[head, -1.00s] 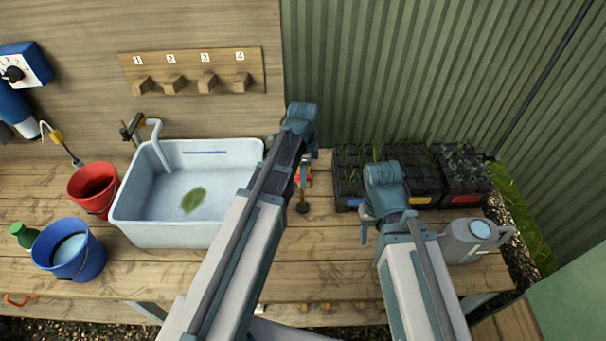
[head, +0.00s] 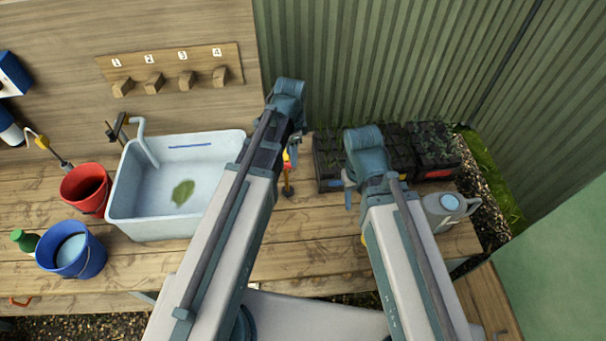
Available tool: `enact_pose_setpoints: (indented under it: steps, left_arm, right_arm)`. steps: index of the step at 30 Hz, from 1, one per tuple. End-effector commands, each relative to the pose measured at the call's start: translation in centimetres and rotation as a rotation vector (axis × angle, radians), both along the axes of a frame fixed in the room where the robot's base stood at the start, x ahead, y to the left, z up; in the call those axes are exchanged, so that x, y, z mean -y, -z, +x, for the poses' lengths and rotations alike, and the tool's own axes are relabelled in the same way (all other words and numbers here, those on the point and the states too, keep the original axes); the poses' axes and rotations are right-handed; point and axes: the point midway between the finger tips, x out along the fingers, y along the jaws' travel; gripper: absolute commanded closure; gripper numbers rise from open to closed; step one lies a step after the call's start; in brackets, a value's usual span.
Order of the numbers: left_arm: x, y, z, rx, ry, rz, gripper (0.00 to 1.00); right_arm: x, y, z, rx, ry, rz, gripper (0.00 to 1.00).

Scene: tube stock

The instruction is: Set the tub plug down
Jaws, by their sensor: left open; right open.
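A small dark piece that looks like the tub plug (head: 288,191) rests on the bench, right of the pale blue tub (head: 130,215). My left gripper (head: 296,150) is open above and behind it, partly hidden by its own wrist. A small red and yellow thing (head: 286,158) shows beside its fingers; what it is I cannot tell. The tub has a green leaf-like patch (head: 183,192) inside. My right gripper (head: 348,192) is open and empty, in front of the black plant trays.
A red bucket (head: 83,190) and a blue bucket (head: 97,262) stand left of the tub. Black plant trays (head: 328,170) and a grey watering can (head: 432,212) are at the right. Numbered pegs (head: 172,66) are on the wall. Bare bench lies in front of the tub.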

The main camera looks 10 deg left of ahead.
Motion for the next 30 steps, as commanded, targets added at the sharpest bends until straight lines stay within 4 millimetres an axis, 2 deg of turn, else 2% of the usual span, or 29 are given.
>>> enact_pose_setpoints:
  steps: [1, 6, 13, 19, 30]
  left_arm:
    - [1.2, 0.0, -1.8, -0.002, -0.064, 0.009, 0.53]
    - [4.4, 0.0, -6.1, -0.001, -0.336, 0.044, 0.53]
    - [7.0, -0.1, -10.6, 0.019, -0.634, 0.082, 0.53]
    - [7.8, -0.1, -12.3, 0.032, -0.763, 0.098, 0.53]
    - [7.9, -0.1, -12.4, 0.034, -0.787, 0.099, 0.53]
  right_arm:
    - [0.0, 0.0, 0.0, 0.000, 0.000, 0.000, 0.50]
    - [0.0, 0.0, 0.0, 0.000, 0.000, 0.000, 0.50]
    - [0.0, 0.0, 0.0, 0.000, 0.000, 0.000, 0.50]
    - [0.0, 0.0, 0.0, 0.000, 0.000, 0.000, 0.50]
    - [0.0, 0.0, 0.0, 0.000, 0.000, 0.000, 0.50]
